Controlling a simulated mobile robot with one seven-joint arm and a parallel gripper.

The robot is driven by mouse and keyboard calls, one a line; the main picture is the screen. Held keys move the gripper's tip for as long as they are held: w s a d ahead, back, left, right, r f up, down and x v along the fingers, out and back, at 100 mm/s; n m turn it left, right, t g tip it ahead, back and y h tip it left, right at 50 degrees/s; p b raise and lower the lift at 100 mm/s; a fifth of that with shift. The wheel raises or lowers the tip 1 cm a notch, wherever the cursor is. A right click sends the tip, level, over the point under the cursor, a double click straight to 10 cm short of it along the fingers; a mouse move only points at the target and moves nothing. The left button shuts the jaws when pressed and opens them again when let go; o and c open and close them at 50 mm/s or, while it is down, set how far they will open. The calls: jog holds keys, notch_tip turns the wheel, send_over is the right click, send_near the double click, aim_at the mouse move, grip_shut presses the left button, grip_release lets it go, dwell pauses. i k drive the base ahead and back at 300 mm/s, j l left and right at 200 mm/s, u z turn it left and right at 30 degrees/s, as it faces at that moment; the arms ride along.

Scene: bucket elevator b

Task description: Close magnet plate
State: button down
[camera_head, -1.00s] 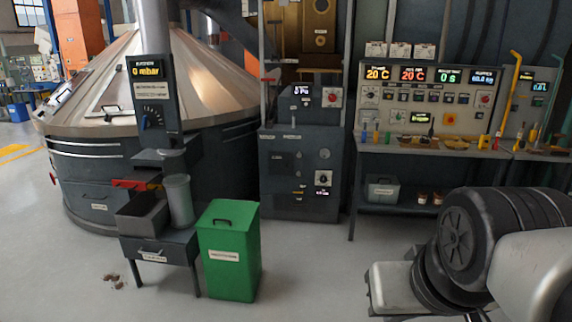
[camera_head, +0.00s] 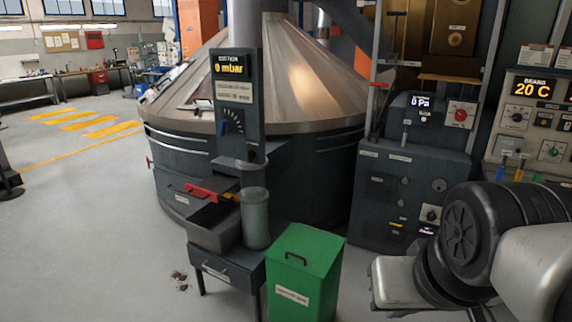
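I cannot make out a part clearly marked as the magnet plate. A red-handled part (camera_head: 201,193) sticks out of the dark column under the panel reading "0 mbar" (camera_head: 232,66). It lies above an open grey metal bin (camera_head: 213,232) on a small dark stand. A grey cylinder (camera_head: 255,222) stands just right of the bin. My arm (camera_head: 470,240) fills the lower right, well apart from these things. My gripper's fingers do not show.
A green lidded bin (camera_head: 300,275) stands right of the small stand (camera_head: 222,268). The large metal cone (camera_head: 270,75) is behind. A dark control cabinet (camera_head: 400,190) is at right. Brown bits (camera_head: 180,280) lie on the floor. The floor at left is open.

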aim_at(213, 187)
jog(key=i+u, duration=0.8)
jog(key=i+l+u, duration=0.1)
jog(key=i+u, duration=0.35)
jog(key=i+j+z, duration=0.75)
jog(key=j+z, duration=0.6)
jog(key=z, duration=0.2)
jog(key=j+z, duration=0.4)
jog(key=i, duration=0.05)
